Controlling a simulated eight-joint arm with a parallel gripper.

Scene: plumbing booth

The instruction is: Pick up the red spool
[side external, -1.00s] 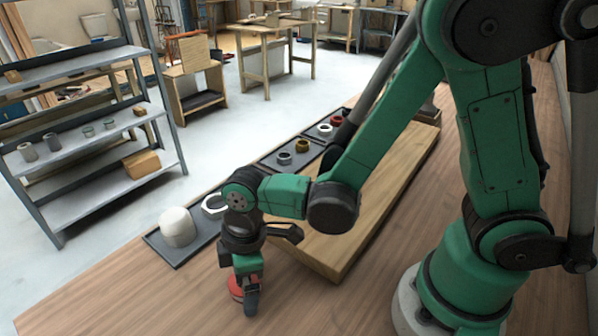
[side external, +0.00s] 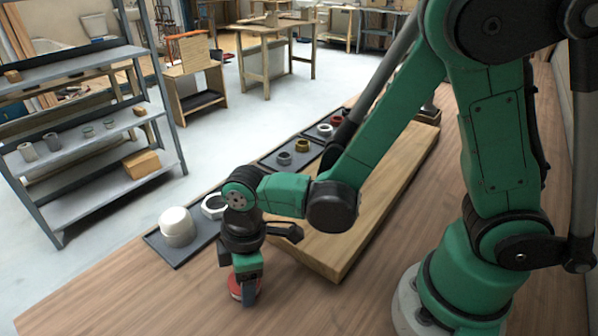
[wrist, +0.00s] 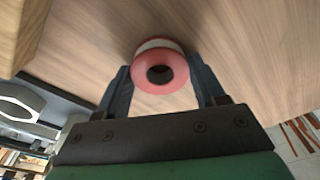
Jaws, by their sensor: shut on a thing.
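The red spool (wrist: 176,72) shows in the wrist view between my two fingers, with a dark centre hole and a white band behind its red flange. In the side external view the spool (side external: 234,287) is low at the wooden bench top, partly hidden by the fingers. My gripper (side external: 244,290) points down over it and is shut on it. In the wrist view my gripper (wrist: 160,80) has one finger on each side of the spool. I cannot tell whether the spool touches the bench.
A dark tray (side external: 172,252) holds a white cylinder (side external: 177,226) and a pale hex nut (side external: 213,206) left of my gripper. More trays with rings (side external: 284,158) lie farther back. A thick wooden board (side external: 330,262) lies to the right. The bench's front left is clear.

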